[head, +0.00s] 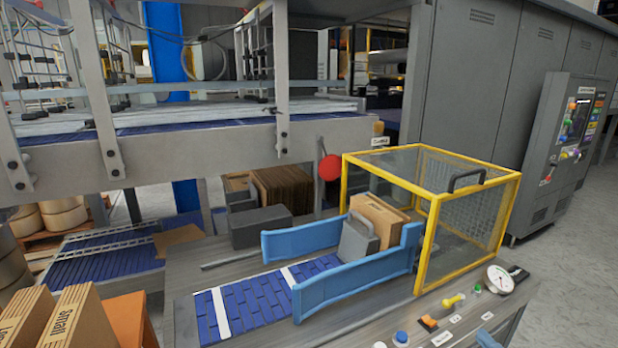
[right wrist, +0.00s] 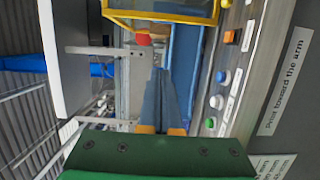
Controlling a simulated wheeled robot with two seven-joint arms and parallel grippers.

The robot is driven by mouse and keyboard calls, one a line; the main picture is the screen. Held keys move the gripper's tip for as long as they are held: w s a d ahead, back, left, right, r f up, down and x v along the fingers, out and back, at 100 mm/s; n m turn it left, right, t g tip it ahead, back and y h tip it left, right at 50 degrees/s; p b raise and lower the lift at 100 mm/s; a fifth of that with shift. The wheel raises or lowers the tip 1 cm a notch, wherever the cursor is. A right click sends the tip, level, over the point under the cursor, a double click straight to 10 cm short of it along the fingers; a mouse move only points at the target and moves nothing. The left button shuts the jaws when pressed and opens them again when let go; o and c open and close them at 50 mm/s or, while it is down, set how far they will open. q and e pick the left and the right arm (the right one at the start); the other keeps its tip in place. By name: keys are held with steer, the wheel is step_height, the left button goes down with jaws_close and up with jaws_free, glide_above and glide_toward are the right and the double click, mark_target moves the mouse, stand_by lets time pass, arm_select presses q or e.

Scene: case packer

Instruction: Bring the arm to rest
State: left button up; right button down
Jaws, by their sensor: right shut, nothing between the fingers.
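My right gripper (right wrist: 160,72) shows in the right wrist view with its two grey-blue fingers together and nothing between them. Its green body fills the bottom of that view. In the head view, only a small blue tip of the right gripper (head: 487,340) shows at the bottom edge, near the front of the control panel. It is apart from the guide rails and the yellow cage. My left gripper is in neither view.
A yellow-framed cage (head: 428,196) stands over the conveyor end, with a carton (head: 378,216) between blue guide rails (head: 352,284). A panel with buttons, a yellow lever (head: 453,301) and a gauge (head: 500,279) lies in front. Cartons (head: 78,322) stand at lower left.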

steer(key=s+f+m+g+h, duration=0.35)
steer(key=s+f+m, duration=0.3)
steer(key=f, duration=0.85)
steer(key=s+f+m+g+h, duration=0.2)
steer(key=s+f+m+g, duration=0.4)
steer(key=f, duration=0.8)
steer(key=s+a+f+m+g+y, duration=0.1)
steer(key=s+a+f+m+g, duration=0.1)
steer(key=s+a+f, duration=0.4)
steer(key=s+a+f+m+g+y, duration=0.2)
steer(key=s+a+f+g, duration=0.3)
steer(key=s+a, duration=0.5)
steer(key=s+f, duration=0.2)
steer(key=s, duration=0.4)
steer(key=shift+a+f+m, duration=0.2)
steer(key=shift+a+m, duration=0.15)
steer(key=shift+a, duration=0.05)
